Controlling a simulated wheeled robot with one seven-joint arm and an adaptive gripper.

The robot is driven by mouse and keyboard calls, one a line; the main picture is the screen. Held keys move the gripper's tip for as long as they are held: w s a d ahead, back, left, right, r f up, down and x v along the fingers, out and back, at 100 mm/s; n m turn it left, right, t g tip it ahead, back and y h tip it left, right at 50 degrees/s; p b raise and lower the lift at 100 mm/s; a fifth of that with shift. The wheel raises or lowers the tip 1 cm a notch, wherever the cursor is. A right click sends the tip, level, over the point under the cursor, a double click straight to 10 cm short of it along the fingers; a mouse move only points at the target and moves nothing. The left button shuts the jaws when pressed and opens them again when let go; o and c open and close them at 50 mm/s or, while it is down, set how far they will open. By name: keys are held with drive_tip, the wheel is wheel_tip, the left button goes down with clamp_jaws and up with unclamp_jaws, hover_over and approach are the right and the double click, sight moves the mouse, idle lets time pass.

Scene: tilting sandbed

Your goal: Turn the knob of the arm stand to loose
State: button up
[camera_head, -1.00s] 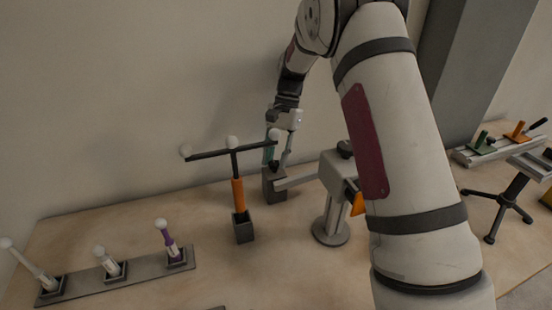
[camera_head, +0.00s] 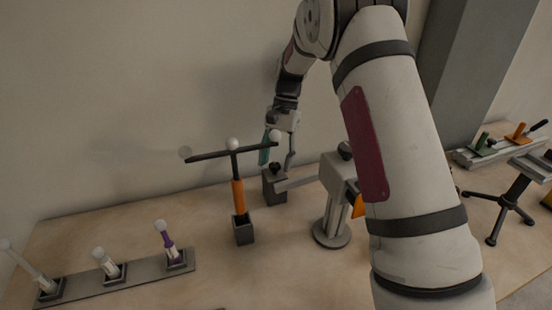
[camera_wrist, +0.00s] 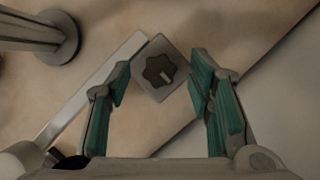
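A dark knob (camera_head: 275,169) sits on that block. In the wrist view the lobed knob (camera_wrist: 157,71) shows a pale mark toward its lower right, on top of the square block (camera_wrist: 144,83). My gripper (camera_head: 277,164) is open above the block, and nothing is held. In the wrist view its green-padded fingers (camera_wrist: 161,66) stand apart on either side of the knob. Another dark knob (camera_head: 345,150) tops the column.
A T-shaped rack with an orange stem (camera_head: 238,195) and white balls stands close left of my gripper. A strip (camera_head: 130,282) with several ball-topped pegs lies front left. A tripod stand (camera_head: 503,205) and a rail fixture (camera_head: 487,151) are at right. The wall is close behind.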

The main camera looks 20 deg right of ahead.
sight(276, 163)
drive_tip(key=shift+r, duration=0.1)
wheel_tip(276, 163, up, 10)
idle(0.4)
idle(0.4)
drive_tip(key=s+a+r+n+t+h+p, duration=0.1)
drive_tip(key=s+r+n+t, duration=0.1)
drive_tip(key=s+r, duration=0.5)
drive_tip(key=s+r+n+t+h+p, duration=0.15)
drive_tip(key=s+r, duration=0.35)
drive_tip(key=s, duration=0.5)
drive_tip(key=s+f+n+t+p, duration=0.1)
drive_tip(key=s+n+t, duration=0.3)
drive_tip(key=s, duration=1.4)
drive_tip(key=shift+s+f+n+h+p, duration=0.4)
drive_tip(key=shift+n+p, duration=0.1)
drive_tip(key=shift+n, duration=0.15)
